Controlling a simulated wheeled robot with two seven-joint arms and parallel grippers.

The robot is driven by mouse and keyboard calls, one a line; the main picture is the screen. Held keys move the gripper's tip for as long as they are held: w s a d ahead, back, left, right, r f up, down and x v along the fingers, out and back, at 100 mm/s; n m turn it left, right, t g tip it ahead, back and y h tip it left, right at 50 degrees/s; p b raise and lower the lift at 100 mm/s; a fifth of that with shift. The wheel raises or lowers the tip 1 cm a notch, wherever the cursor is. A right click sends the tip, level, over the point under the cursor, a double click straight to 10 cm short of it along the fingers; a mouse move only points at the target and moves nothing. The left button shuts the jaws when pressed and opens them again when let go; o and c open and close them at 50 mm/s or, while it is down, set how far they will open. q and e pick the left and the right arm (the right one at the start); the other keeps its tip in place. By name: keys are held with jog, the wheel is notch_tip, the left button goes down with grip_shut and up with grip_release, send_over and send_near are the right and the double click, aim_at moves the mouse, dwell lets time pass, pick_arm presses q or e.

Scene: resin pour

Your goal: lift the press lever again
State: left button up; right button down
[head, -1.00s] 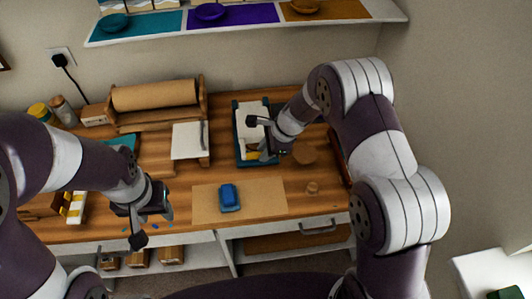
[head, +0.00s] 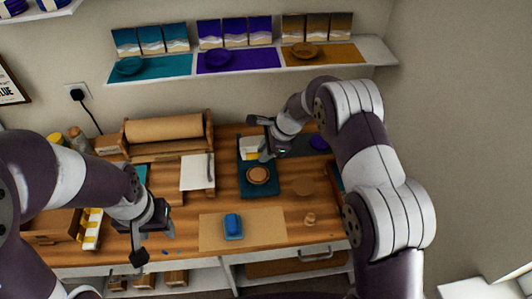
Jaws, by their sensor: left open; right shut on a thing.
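The press has a dark teal base (head: 260,189) on the wooden workbench, with a round brown disc (head: 258,175) lying on it. A pale panel with a yellow strip (head: 250,148) shows at the back of the press. My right gripper (head: 266,152) is shut at the back of the press, above and behind the disc. It holds what looks like the lever, mostly hidden by the fingers. My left gripper (head: 155,235) is open and empty, over the front left of the bench and well apart from the press.
A blue block (head: 233,225) sits on a brown mat (head: 212,234) in front of the press. A white board (head: 196,173) and a paper roll (head: 165,129) stand to its left. A small wooden stamp-like piece (head: 309,219) is at the right. A wall shelf (head: 378,52) hangs above.

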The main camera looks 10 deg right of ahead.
pick_arm(q)
jog(key=shift+f, duration=0.1)
pick_arm(e)
jog(key=shift+w, duration=0.2)
jog(key=c, duration=1)
grip_release()
jog(key=shift+w+f, duration=0.1)
jog(key=shift+o, duration=0.2)
jog(key=shift+w+f, duration=0.4)
jog(key=shift+w, duration=0.2)
jog(key=shift+s+r, duration=0.25)
jog(key=shift+s, duration=0.2)
jog(key=shift+w+d+r, duration=0.1)
pick_arm(q)
jog(key=shift+w+f+b, duration=0.3)
jog(key=shift+f+b, duration=0.45)
jog(key=shift+f, duration=0.05)
jog(key=shift+w+f+b, duration=0.3)
jog(key=shift+f+b, duration=0.45)
jog(key=shift+f, duration=0.05)
pick_arm(e)
jog(key=v, duration=1.2)
jog(key=shift+r, duration=0.2)
